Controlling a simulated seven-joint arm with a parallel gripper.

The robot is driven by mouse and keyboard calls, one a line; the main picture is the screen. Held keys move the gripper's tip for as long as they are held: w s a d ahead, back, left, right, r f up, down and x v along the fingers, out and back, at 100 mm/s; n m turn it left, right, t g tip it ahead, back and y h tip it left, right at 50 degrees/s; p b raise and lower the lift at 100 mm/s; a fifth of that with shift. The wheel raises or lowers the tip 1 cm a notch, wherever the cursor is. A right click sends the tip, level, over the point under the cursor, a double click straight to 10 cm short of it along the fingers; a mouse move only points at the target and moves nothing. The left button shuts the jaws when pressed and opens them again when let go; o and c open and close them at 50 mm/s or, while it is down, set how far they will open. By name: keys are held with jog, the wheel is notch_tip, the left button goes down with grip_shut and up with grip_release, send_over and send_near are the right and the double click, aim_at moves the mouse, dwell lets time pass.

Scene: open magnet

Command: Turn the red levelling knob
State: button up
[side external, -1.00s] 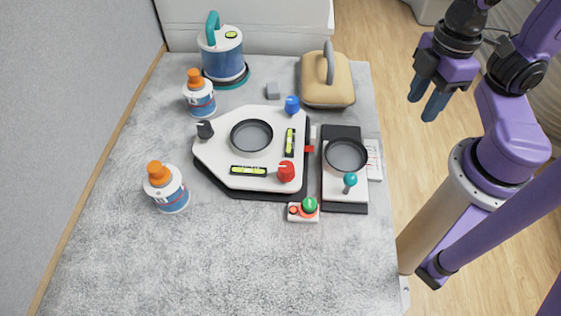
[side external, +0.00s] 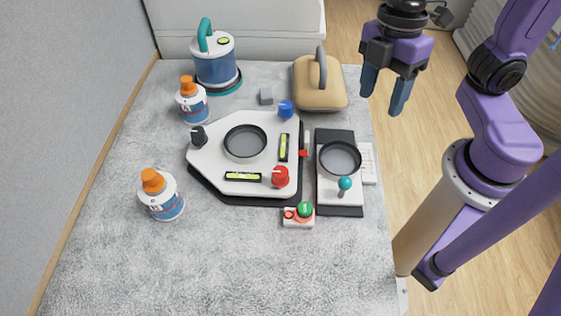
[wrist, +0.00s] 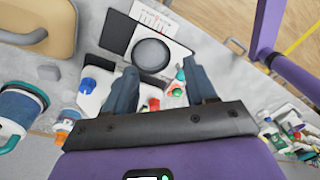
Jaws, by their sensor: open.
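The red levelling knob (side external: 280,176) stands at the front right corner of a white levelling plate (side external: 218,160) on the table. In the wrist view the red knob (wrist: 154,104) shows between my fingers, well beyond them. A blue knob (side external: 285,109) sits at the plate's back right corner and a black knob (side external: 199,137) at its left. My gripper (side external: 383,102) is open and empty, high up and to the right of the plate, apart from everything. In the wrist view its two fingers (wrist: 162,92) are spread and hide part of the plate.
A black-and-white unit with a round dish (side external: 341,158) and teal-topped lever (side external: 344,184) stands right of the plate. A green button box (side external: 302,214) sits in front. A tan handled case (side external: 320,88), blue canister (side external: 215,62) and two orange-capped bottles (side external: 160,195) stand around. The front table is clear.

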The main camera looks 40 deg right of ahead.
jog(key=w+a+r+n+g+y, duration=0.2)
jog(key=w+a+r+n, duration=0.3)
jog(key=w+a+n, duration=0.6)
send_near(281, 171)
jog(key=x, duration=0.8)
jog(key=shift+f, duration=0.4)
grip_shut()
jog(key=shift+m, duration=0.4)
